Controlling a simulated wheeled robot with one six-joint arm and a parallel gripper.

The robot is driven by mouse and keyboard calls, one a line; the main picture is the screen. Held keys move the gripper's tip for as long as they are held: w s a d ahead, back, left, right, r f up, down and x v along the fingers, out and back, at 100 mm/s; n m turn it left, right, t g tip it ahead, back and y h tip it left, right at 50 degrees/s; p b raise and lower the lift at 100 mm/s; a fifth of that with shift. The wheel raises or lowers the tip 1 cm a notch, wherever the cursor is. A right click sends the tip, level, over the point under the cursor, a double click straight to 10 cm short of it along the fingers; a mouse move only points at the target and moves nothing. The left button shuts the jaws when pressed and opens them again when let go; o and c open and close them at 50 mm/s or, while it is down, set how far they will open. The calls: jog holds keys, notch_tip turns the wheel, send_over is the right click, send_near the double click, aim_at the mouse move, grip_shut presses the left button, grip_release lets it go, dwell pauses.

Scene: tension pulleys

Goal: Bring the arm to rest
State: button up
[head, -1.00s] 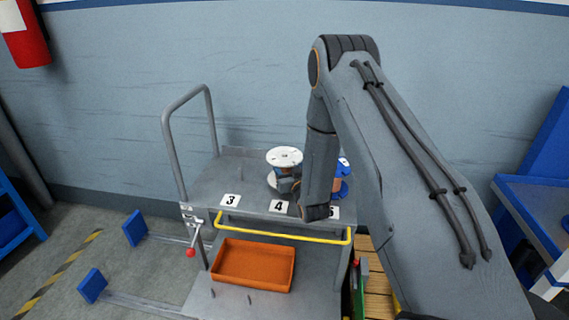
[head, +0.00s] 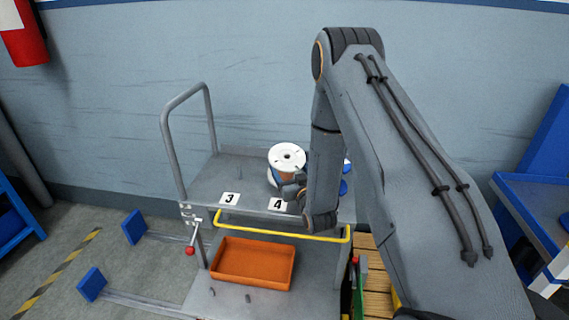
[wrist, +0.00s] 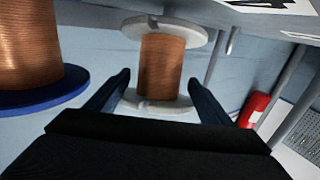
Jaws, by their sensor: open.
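My arm reaches over the right side of a grey cart (head: 205,185) in the head view. In the wrist view my gripper (wrist: 158,85) is open, its two dark fingers apart with nothing held between them. A white-flanged spool with copper winding (head: 287,157) stands upright on the cart's top near the number 4 label; it shows beyond and between the fingers in the wrist view (wrist: 160,65). A blue-flanged copper spool (wrist: 35,50) is at the left of the wrist view; in the head view my arm mostly hides it. The fingertips are mostly hidden in the head view.
Labels 3 (head: 230,199) and 4 (head: 278,204) lie along the cart's front edge. A yellow bar (head: 270,229) runs below them. An orange tray (head: 252,263) sits on the lower shelf. A blue bench (head: 535,205) stands at the right.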

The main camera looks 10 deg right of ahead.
aim_at(294, 171)
jog(key=shift+s+d, duration=0.15)
jog(key=shift+s, duration=1.4)
jog(key=shift+w+r+g+p, duration=0.15)
jog(key=shift+w+g+p, duration=0.15)
jog(key=shift+g, duration=0.3)
jog(key=shift+w+g+p, duration=0.15)
jog(key=shift+g+p, duration=0.25)
jog(key=shift+g, duration=0.5)
jog(key=shift+s+d+g+p, duration=0.2)
jog(key=shift+s+g+p, duration=0.2)
jog(key=shift+g, duration=0.6)
jog(key=shift+s+d+g, duration=0.1)
jog(key=shift+s+g, duration=0.15)
jog(key=shift+g, duration=0.15)
jog(key=s+r+g+p, duration=0.1)
jog(key=s+r+g, duration=0.3)
jog(key=s, duration=0.8)
jog(key=s+a+r+g+h+p, duration=0.1)
jog(key=s+r+g, duration=0.3)
jog(key=s, duration=0.9)
jog(key=s+a+r+m+g+p, duration=0.1)
jog(key=s+r+g+p, duration=0.2)
jog(key=s+r, duration=0.6)
jog(key=s+g, duration=0.1)
jog(key=s, duration=0.2)
jog(key=shift+s+r+h, duration=0.15)
jog(key=shift+s+h, duration=0.1)
jog(key=shift+h, duration=0.15)
jog(key=shift+d, duration=0.1)
